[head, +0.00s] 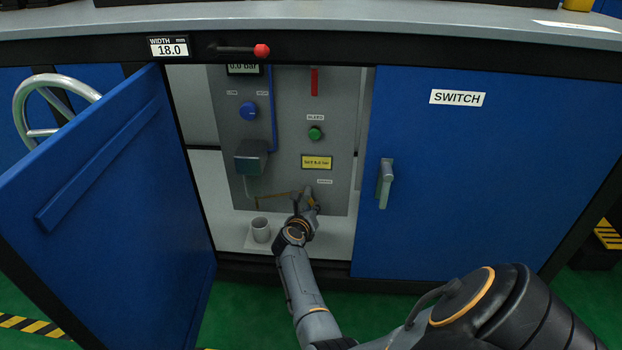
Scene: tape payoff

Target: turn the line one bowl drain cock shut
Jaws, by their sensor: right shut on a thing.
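The drain cock is mostly hidden by my right gripper (305,196), low on the grey panel inside the open cabinet. A thin brass-coloured piece (272,198) runs from the fingers to the left. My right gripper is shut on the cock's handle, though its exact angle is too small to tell. The dark bowl unit (251,158) is on the panel up and left of the gripper, with a thin pale tube below it. A small grey cup (261,230) stands on the cabinet floor beneath. My left gripper is not in view.
The blue left door (110,215) stands open. The right door (485,170), labelled SWITCH, is closed. The panel carries a blue knob (248,111), a green button (315,134), a yellow label (317,162) and a red handle (314,82). The cabinet floor right of the cup is partly bare.

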